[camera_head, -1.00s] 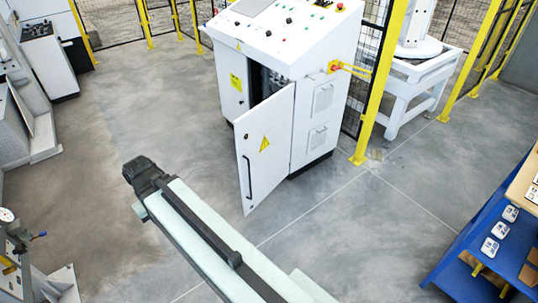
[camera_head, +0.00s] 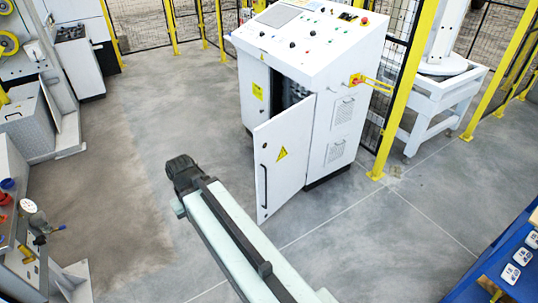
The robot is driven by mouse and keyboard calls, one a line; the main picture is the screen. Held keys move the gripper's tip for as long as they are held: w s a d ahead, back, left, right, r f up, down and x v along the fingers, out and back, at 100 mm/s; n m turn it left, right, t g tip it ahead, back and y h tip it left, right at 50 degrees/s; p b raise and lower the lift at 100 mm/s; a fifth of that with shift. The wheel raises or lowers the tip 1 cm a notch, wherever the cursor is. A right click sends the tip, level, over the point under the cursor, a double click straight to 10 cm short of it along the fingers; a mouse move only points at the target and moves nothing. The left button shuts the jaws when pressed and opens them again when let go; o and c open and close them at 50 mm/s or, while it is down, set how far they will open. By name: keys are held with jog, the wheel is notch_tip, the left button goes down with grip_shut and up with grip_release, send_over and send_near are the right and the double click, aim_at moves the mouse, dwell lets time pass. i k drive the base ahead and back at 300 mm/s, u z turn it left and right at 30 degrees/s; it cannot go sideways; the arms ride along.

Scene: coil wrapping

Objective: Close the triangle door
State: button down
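The triangle door (camera_head: 284,158) is a white cabinet door with a yellow warning triangle (camera_head: 282,154) and a black vertical handle (camera_head: 264,185). It hangs open on the white control cabinet (camera_head: 335,120), hinged on its right edge, with a dark gap behind it. The cabinet's other front door (camera_head: 256,96), with a yellow label, looks shut. My gripper (camera_head: 182,170) is the dark end of my pale arm, to the left of the open door and apart from it. I cannot tell whether its fingers are open or shut.
Yellow posts (camera_head: 400,90) and mesh fencing stand right of and behind the cabinet. A white stand (camera_head: 440,100) is beyond them. A blue shelf (camera_head: 505,265) is at the lower right. Machines line the left side. Grey floor (camera_head: 130,170) left of the cabinet is clear.

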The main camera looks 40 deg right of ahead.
aim_at(281, 166)
jog(key=z, duration=0.05)
jog(key=i, duration=1)
jog(key=u, duration=0.05)
